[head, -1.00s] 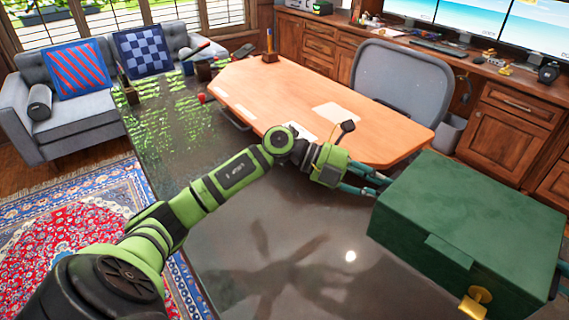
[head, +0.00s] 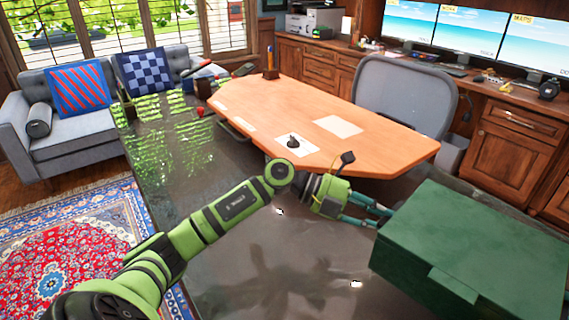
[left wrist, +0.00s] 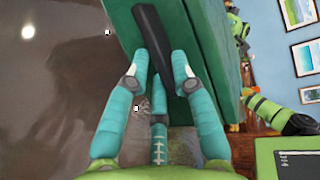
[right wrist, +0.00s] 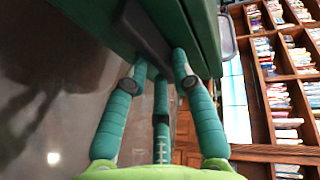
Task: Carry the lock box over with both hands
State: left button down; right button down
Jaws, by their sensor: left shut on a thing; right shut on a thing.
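The lock box (head: 480,240) is a large dark green case at the lower right of the head view, cut off by the frame edge. My left gripper (head: 383,214) is at its left side. In the left wrist view, the left gripper's teal fingers (left wrist: 160,70) close around a black handle (left wrist: 153,28) on the box's side. In the right wrist view, my right gripper's fingers (right wrist: 160,68) close on another dark handle (right wrist: 143,27). The right gripper is outside the head view. I cannot tell whether the box touches the dark tabletop.
The glossy dark tabletop (head: 240,245) is clear to the left of the box. An orange-brown desk section (head: 300,105) holds papers and a pen holder (head: 271,65). A grey chair (head: 405,90) stands behind it. A grey sofa (head: 75,140) and patterned rug (head: 70,245) are at left.

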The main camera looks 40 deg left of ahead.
pick_arm(q)
jog(key=shift+s+d+r, duration=0.15)
jog(key=shift+d+r, duration=0.1)
jog(key=shift+r, duration=0.3)
pick_arm(e)
jog(key=shift+s+a+r, duration=0.15)
jog(key=shift+a+r, duration=0.1)
jog(key=shift+r, duration=0.35)
pick_arm(q)
jog(key=shift+f, duration=0.2)
pick_arm(e)
jog(key=shift+f, duration=0.2)
